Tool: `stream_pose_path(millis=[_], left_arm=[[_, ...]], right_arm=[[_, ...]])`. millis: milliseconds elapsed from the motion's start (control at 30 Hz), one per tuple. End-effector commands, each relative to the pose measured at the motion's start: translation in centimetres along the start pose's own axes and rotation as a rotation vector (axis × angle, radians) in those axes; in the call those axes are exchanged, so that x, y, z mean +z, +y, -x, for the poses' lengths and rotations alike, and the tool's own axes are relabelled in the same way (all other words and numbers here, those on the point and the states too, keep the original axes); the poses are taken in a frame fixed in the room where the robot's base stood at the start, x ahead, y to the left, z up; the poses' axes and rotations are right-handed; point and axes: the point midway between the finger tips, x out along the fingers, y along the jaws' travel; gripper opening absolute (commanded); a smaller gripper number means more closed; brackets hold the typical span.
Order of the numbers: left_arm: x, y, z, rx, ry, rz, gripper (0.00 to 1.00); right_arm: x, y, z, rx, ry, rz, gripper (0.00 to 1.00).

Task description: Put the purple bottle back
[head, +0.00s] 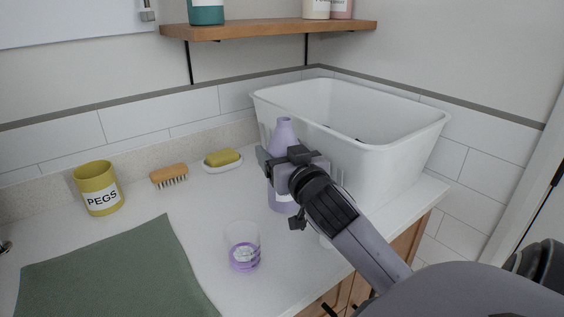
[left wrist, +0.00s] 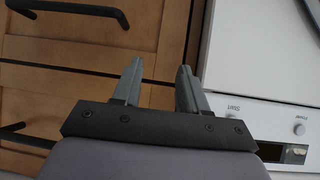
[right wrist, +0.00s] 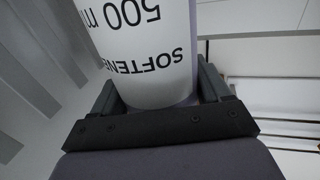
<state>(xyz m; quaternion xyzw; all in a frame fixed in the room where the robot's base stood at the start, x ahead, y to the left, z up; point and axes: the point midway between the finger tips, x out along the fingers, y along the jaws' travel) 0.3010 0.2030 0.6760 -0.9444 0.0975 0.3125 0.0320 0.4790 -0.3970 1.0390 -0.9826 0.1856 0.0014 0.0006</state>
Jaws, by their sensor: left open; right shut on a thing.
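The purple bottle (head: 283,133) stands upright over the counter, left of the white tub. I cannot tell whether its base touches the counter. My right gripper (head: 278,168) is shut around the bottle's body and hides part of it. In the right wrist view the bottle's white label (right wrist: 135,45) reads "SOFTENER" and "500 m", between the fingers. A wooden shelf (head: 270,31) on the wall holds a teal bottle (head: 206,12) at left and cream and pink bottles (head: 328,8) at right, with a gap between. My left gripper (left wrist: 158,75) is open and empty, facing wooden drawer fronts.
A glass with purple liquid (head: 243,250) stands in front of the bottle. The white tub (head: 390,150) fills the back right corner. A pegs pot (head: 97,188), brush (head: 169,176), soap dish (head: 223,165) and green cloth (head: 110,275) lie to the left.

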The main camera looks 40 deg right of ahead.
Motion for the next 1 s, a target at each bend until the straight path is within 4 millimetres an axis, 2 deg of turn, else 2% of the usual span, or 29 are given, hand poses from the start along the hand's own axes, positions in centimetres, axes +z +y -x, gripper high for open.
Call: stream_pose_path(millis=[100,500,533,567,600,867,1000], left_arm=[[0.3,0.0,-0.2,0.000,0.000,0.000,0.43],[0.5,0.0,-0.4,0.000,0.000,0.000,0.43],[0.4,0.0,-0.3,0.000,0.000,0.000,0.43],[0.4,0.0,-0.3,0.000,0.000,0.001,0.43],[0.4,0.0,-0.3,0.001,0.000,0.001,0.43],[0.2,0.0,-0.2,0.001,0.001,0.001,0.43],[0.3,0.0,-0.3,0.001,0.002,0.000,0.43]], right_arm=[[1.2,0.0,0.0,0.000,0.003,0.002,0.04],[1.7,0.0,0.0,-0.001,0.004,0.000,0.04],[1.7,0.0,0.0,-0.001,0.001,0.001,0.86],[1.7,0.0,0.0,-0.001,0.001,0.001,0.96],[1.7,0.0,0.0,-0.001,0.001,0.001,1.00],[1.3,0.0,0.0,-0.001,0.001,0.002,1.00],[1.5,-0.1,1.1,-0.002,0.000,0.000,1.00]])
